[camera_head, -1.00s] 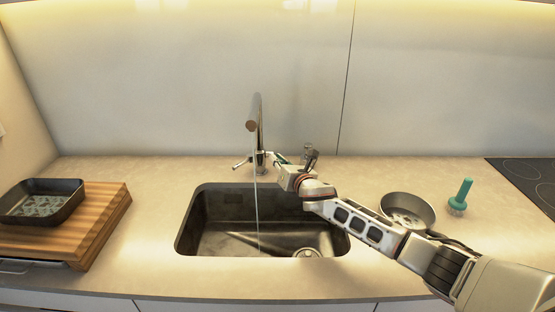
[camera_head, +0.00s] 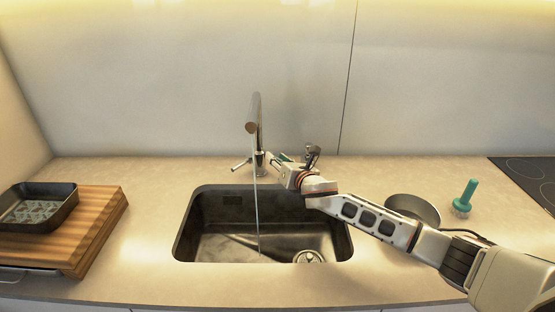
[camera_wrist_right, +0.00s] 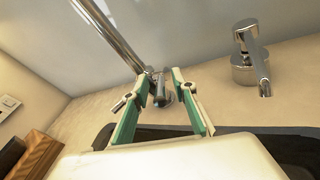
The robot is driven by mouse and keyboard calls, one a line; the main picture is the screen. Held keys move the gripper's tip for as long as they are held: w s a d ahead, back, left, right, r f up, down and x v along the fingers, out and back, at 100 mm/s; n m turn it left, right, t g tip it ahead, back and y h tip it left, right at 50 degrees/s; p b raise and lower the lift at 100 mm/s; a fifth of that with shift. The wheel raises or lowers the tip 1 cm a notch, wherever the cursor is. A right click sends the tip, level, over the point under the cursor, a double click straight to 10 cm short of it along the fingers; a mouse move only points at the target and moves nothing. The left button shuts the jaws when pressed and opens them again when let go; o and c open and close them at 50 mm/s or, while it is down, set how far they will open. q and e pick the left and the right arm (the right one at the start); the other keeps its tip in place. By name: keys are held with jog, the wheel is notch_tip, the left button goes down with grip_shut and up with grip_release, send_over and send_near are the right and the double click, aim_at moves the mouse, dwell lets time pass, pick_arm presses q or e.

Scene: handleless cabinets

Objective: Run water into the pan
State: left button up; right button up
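A chrome tap (camera_head: 257,122) stands behind the dark sink (camera_head: 215,240), and a thin stream of water (camera_head: 257,215) falls from its spout into the basin. A round metal pan (camera_head: 415,206) stands on the counter right of the sink, partly hidden by my right arm. My right gripper (camera_head: 277,160) is at the tap's base. In the right wrist view, its green fingers (camera_wrist_right: 161,82) are apart, with the tap's base (camera_wrist_right: 160,92) showing between and beyond them; contact cannot be told. The tap's lever (camera_head: 239,165) points left. My left gripper is not in view.
A black rectangular dish (camera_head: 60,215) sits on a wooden board (camera_head: 95,230) at left. A green-handled brush (camera_head: 466,195) stands at right, near the hob (camera_head: 530,172). A small chrome fitting (camera_wrist_right: 250,60) stands right of the tap. The counter between board and sink is clear.

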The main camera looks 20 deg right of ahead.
jog(key=shift+s, duration=0.1)
jog(key=shift+s, duration=0.5)
jog(key=v, duration=1.1)
